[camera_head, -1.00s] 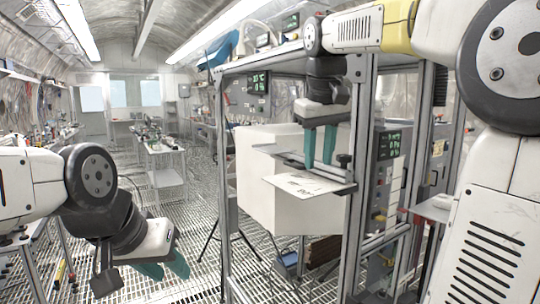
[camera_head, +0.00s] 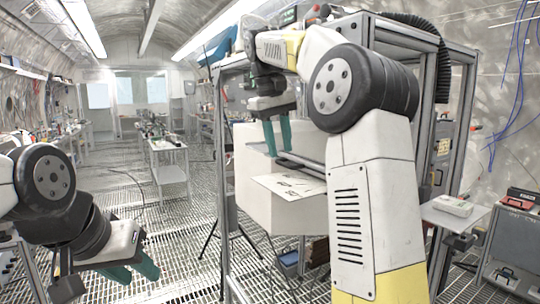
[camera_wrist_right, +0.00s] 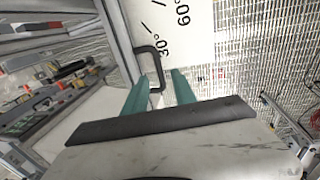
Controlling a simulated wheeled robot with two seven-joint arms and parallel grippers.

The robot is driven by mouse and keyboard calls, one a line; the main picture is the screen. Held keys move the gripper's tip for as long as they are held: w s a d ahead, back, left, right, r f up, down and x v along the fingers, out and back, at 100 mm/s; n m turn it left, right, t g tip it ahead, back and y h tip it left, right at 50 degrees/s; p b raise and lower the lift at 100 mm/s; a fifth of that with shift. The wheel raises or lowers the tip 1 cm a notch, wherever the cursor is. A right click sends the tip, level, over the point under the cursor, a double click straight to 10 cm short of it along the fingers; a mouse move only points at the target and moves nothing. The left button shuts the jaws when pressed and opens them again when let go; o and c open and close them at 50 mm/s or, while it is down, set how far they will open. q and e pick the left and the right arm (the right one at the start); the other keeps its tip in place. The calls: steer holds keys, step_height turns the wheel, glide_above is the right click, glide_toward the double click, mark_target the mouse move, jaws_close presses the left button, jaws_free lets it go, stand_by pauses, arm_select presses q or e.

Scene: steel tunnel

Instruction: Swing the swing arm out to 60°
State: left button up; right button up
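The swing arm is a grey bar (camera_wrist_right: 126,45) with a black C-shaped handle (camera_wrist_right: 148,50) in the right wrist view. It lies left of the 30° mark on a white scale plate (camera_wrist_right: 203,45); the 60° mark is uncovered farther right. In the head view the bar (camera_head: 307,166) runs along the plate (camera_head: 285,187), and my right forearm hides its near end. My right gripper (camera_wrist_right: 161,76) points down with its teal fingers apart, close to the handle's lower end; contact is unclear. My left gripper (camera_head: 132,273) is open and empty at the lower left.
A shelf at the right holds a pale device (camera_head: 453,205). Work tables (camera_head: 168,160) line the tunnel behind.

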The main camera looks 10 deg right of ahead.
mark_target(289, 160)
steer(key=shift+d+f, duration=0.15)
steer(key=shift+f, duration=0.6)
steer(key=shift+d+f, duration=0.15)
steer(key=shift+f, duration=0.55)
steer(key=shift+c, duration=0.4)
jaws_close()
